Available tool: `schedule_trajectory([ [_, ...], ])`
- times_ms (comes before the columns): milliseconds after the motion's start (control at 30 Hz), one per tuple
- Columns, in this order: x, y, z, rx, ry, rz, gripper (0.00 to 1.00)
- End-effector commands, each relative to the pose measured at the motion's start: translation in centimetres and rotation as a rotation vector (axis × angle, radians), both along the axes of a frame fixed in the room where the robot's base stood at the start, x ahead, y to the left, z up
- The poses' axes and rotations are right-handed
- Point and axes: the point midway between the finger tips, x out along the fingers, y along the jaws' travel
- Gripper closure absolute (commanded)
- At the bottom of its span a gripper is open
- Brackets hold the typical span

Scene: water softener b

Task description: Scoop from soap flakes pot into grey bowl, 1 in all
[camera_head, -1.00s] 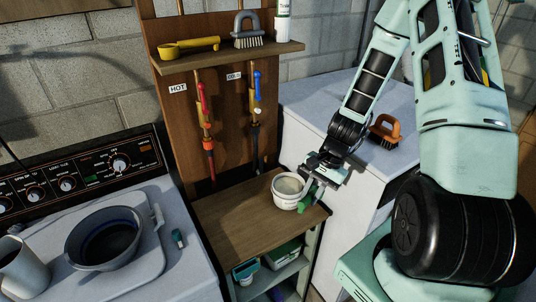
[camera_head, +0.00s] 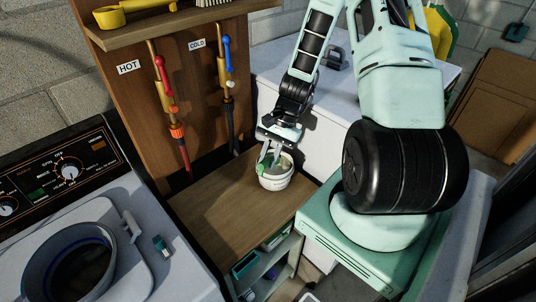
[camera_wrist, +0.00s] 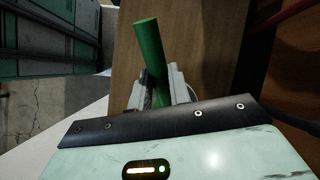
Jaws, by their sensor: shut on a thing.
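The white soap flakes pot (camera_head: 277,180) stands on the wooden board, with pale contents visible inside. My gripper (camera_head: 268,150) is just above the pot's far left rim, shut on a green handle (camera_wrist: 151,60), which looks like the scoop's. The handle sticks up between the fingers in the wrist view. The scoop's head is hidden, so I cannot tell whether it is in the flakes or loaded.
The wooden board (camera_head: 225,205) is clear left of the pot. The hot tap (camera_head: 168,95) and cold tap (camera_head: 228,80) pipes run down the back panel. A small white and teal item (camera_head: 161,245) lies right of the bowl. A white cabinet (camera_head: 315,140) stands behind my gripper.

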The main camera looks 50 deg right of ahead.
Motion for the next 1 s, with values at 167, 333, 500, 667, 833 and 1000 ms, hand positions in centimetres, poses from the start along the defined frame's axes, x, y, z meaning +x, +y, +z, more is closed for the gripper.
schedule_trajectory([
  [167,0.0,-0.1,-2.6,0.015,0.007,0.001,1.0],
  [333,0.2,-0.5,-4.1,0.022,0.009,0.0,1.0],
  [500,0.6,-1.3,-5.2,0.021,0.009,-0.001,1.0],
  [667,0.7,-1.7,-5.8,0.02,0.008,0.0,1.0],
  [833,0.7,-2.0,-6.1,0.015,0.008,-0.001,1.0],
  [1000,0.7,-2.1,-6.3,0.014,0.009,-0.002,1.0],
])
